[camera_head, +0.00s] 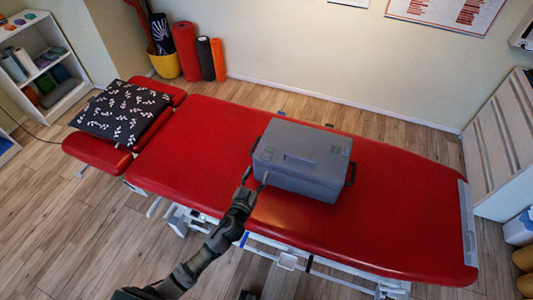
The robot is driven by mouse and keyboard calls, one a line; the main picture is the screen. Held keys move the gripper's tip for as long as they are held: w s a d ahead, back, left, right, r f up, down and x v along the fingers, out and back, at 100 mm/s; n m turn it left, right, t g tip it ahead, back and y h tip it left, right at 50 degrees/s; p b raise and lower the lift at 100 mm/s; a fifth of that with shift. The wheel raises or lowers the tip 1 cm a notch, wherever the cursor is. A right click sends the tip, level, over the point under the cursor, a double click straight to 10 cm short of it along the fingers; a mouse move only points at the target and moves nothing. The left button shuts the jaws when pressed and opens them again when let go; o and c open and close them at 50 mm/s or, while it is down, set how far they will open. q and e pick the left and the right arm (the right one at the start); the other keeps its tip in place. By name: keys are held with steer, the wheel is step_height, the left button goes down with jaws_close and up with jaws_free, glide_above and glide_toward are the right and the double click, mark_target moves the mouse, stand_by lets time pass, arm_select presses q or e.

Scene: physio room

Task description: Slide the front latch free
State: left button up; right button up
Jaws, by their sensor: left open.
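The front latch is too small to make out in this view. My left gripper (255,179) is open, its two fingers pointing up toward the box's front left corner. One fingertip appears close to the box's front face; I cannot tell if it touches. Nothing shows between the fingers. My right gripper is not in view.
A black patterned pillow (122,112) lies at the table's left end. Rolled mats (186,50) stand by the back wall, beside a yellow pot (165,66). A white shelf (42,66) is at the far left, and a slatted wooden unit (500,140) is at the right.

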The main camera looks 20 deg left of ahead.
mark_target(266, 155)
arm_select(q)
steer(key=w, duration=0.7)
steer(key=w+d, duration=0.1)
steer(key=w, duration=0.2)
steer(key=shift+w+f, duration=0.1)
steer(key=shift+w, duration=0.15)
